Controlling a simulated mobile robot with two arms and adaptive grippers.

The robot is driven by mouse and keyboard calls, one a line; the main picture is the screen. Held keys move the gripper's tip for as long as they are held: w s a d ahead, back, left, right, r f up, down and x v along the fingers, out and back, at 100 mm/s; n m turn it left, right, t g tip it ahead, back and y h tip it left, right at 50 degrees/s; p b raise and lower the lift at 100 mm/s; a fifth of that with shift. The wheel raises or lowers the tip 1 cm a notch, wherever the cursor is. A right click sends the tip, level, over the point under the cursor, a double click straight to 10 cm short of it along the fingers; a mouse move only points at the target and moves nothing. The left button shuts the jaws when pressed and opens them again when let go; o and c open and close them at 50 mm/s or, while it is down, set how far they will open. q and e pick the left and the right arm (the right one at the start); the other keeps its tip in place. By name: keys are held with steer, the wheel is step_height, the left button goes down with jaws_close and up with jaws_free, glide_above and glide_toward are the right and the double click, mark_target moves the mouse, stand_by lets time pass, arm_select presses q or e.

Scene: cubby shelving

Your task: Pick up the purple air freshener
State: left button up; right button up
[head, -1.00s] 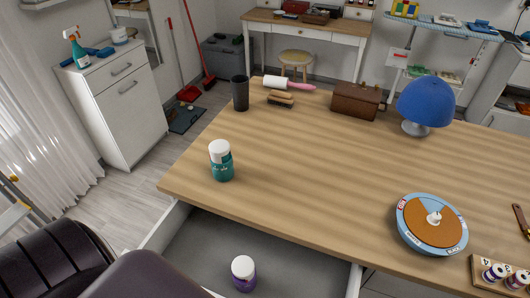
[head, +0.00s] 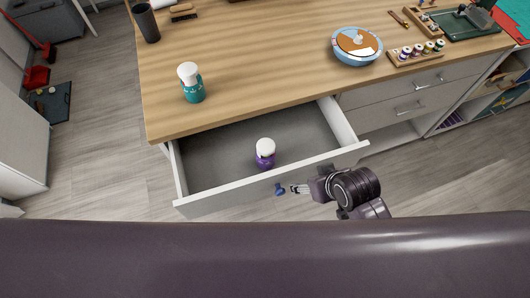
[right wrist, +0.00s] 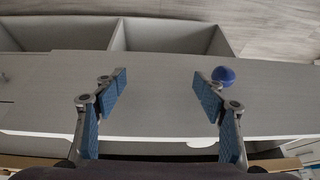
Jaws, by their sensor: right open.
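The purple air freshener (head: 265,159), with a white cap, stands upright in the open drawer (head: 215,200) in the head view. My right gripper (head: 297,189) is outside the drawer's front panel, to the right of and nearer than the air freshener, and not touching it. In the right wrist view the right gripper (right wrist: 160,88) is open, its blue-padded fingers wide apart with nothing between them. The air freshener does not show in that view. My left gripper is not in view.
A teal bottle with a white cap (head: 192,86) stands on the wooden table (head: 260,60) above the drawer. A round blue-and-orange item (head: 357,48) and a rack of small bottles (head: 416,54) are farther right. A small round blue object (right wrist: 223,76) shows beside the right finger.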

step_height(320, 180, up, 11)
steer(key=a+n+y+p, duration=0.1)
steer(key=a, duration=0.2)
steer(key=n+t+y, duration=0.1)
steer(key=n+y, duration=0.1)
steer(key=n, duration=0.1)
glide_above(266, 163)
steer(key=d, duration=0.3)
step_height(266, 163, down, 7)
steer(key=shift+p+x, duration=0.4)
steer(key=shift+x, duration=3.05)
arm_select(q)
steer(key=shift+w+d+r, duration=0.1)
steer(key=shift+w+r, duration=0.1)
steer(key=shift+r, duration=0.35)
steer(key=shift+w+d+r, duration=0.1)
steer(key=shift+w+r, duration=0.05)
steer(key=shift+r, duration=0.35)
arm_select(e)
steer(key=shift+a, duration=0.1)
steer(key=shift+s, duration=0.1)
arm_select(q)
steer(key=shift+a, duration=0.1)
arm_select(e)
steer(key=c, duration=1.4)
steer(key=shift+r, duration=0.1)
